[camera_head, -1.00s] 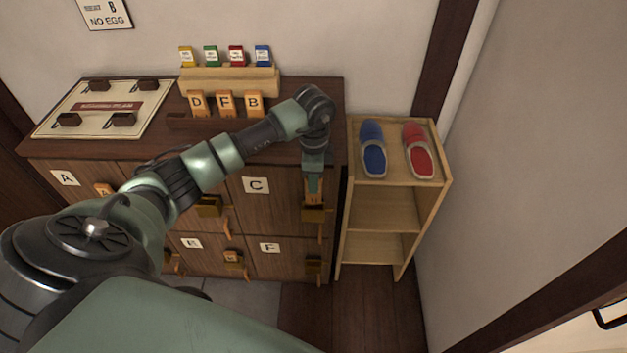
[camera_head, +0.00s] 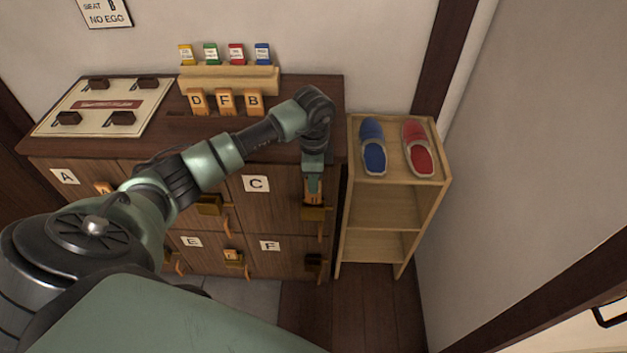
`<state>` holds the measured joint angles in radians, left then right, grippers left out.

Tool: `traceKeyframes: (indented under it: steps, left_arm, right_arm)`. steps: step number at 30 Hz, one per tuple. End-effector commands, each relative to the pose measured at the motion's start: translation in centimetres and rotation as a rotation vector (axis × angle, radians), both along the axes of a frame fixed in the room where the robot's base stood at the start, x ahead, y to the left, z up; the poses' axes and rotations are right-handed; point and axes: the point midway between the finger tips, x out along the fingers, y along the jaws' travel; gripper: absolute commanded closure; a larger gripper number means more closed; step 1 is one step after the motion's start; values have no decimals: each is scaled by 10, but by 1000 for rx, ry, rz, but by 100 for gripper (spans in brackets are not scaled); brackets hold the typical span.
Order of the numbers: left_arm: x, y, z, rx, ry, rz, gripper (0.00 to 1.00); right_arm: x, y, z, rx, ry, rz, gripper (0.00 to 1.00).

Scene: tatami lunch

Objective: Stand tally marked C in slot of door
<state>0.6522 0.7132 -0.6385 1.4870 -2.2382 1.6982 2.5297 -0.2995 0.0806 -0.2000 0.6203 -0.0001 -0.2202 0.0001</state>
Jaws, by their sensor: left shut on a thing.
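My left gripper (camera_head: 313,180) points down in front of the door marked C (camera_head: 270,205). It is shut on an orange wooden tally (camera_head: 313,192), held upright right at the brass slot (camera_head: 314,213) of that door. The gripper covers the tally's upper part and its letter cannot be read. I cannot tell how deep the tally sits in the slot. My right gripper is not in view.
Tallies D, F and B (camera_head: 226,102) stand in a rack on the cabinet top. Coloured packets (camera_head: 236,54) stand behind them. A board with dark knobs (camera_head: 104,106) lies left. A shelf (camera_head: 395,197) with blue and red slippers (camera_head: 418,150) stands close on the right.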

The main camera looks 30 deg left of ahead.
Motion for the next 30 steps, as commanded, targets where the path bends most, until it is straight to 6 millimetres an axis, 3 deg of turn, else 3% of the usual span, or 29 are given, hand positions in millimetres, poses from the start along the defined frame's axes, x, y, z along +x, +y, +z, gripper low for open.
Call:
traceKeyframes:
  steps: [30]
  left_arm:
    - [0, 0, -16, 0, 0, 0, 100]
  right_arm:
    - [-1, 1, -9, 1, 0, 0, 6]
